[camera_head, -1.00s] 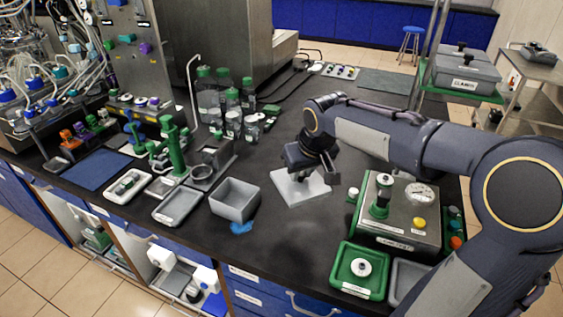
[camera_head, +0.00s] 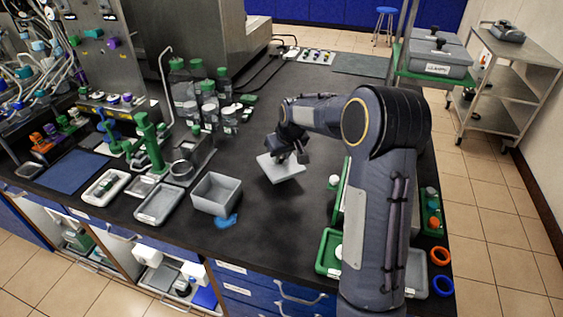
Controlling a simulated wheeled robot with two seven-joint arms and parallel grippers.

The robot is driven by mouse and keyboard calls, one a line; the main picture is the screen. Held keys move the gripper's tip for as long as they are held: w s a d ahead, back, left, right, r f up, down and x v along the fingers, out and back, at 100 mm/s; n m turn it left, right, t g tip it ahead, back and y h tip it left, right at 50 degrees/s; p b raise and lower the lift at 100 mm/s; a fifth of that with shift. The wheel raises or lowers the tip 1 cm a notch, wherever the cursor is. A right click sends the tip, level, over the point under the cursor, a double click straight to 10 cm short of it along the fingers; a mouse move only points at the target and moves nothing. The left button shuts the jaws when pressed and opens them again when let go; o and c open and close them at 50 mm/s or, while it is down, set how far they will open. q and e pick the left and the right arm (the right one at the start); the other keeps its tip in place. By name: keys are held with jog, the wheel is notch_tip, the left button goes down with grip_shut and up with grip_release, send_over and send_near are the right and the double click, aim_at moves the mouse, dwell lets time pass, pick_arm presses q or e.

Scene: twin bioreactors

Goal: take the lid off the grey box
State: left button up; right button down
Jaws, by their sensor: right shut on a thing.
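The grey box (camera_head: 217,193) stands on the black bench near its front edge, left of the picture's middle. Its top is open and its inside looks empty. The lid (camera_head: 278,171), a flat light grey plate, is apart from the box, to its right and farther back. My right gripper (camera_head: 291,158) is shut on the lid from above and covers part of it. I cannot tell whether the lid touches the bench. My left gripper is not in view.
A blue glove-like piece (camera_head: 227,221) lies before the box. A grey tray (camera_head: 159,204) stands left of it, and bottles (camera_head: 205,100) stand behind. My right arm hides much of the green-framed device at the right. Bench around the lid is clear.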

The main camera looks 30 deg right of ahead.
aim_at(283, 159)
jog(key=shift+w+d+f, duration=0.1)
jog(key=shift+w+f, duration=0.05)
jog(key=shift+f, duration=0.1)
jog(key=shift+w+f, duration=0.1)
jog(key=shift+f, duration=1.5)
jog(key=shift+f, duration=0.2)
jog(key=c, duration=1.2)
grip_release()
jog(key=shift+c, duration=0.2)
jog(key=shift+r, duration=0.1)
